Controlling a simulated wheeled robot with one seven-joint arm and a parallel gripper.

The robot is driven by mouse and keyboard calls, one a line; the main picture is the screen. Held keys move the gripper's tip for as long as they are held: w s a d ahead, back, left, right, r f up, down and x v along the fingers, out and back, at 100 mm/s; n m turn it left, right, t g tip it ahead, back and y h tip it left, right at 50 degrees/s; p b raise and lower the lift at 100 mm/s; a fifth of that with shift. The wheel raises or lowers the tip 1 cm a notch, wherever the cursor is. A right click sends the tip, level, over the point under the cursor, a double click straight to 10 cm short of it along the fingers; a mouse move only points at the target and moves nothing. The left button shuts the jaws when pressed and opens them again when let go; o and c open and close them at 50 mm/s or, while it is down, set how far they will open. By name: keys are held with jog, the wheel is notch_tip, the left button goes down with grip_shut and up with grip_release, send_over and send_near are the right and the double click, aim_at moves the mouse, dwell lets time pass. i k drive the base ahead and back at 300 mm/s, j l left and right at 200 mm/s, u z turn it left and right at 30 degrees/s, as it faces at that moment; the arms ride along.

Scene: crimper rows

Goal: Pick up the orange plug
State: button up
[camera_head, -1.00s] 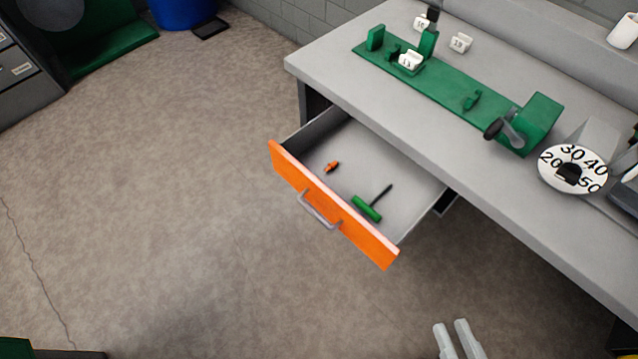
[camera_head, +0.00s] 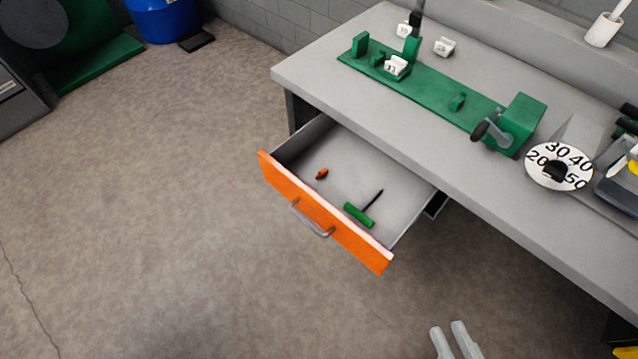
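The small orange plug (camera_head: 322,174) lies in the open drawer (camera_head: 322,219), on its grey floor towards the left side. The drawer has an orange front with a grey handle. My gripper (camera_head: 450,333) shows at the bottom edge of the view, with two pale fingers apart and nothing seen between them. It is to the right of and nearer than the drawer, well away from the plug. The rest of my gripper is cut off by the picture edge.
A green T-handled tool (camera_head: 360,214) lies in the drawer, right of the plug. The grey workbench (camera_head: 330,72) above carries a green fixture (camera_head: 430,88), white numbered blocks and a white dial (camera_head: 545,179). The floor left of the drawer is clear.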

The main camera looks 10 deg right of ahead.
aim_at(321, 173)
jog(key=z, duration=2.35)
jog(key=u, duration=2.5)
jog(key=i+l+u, duration=0.8)
jog(key=l+u, duration=0.2)
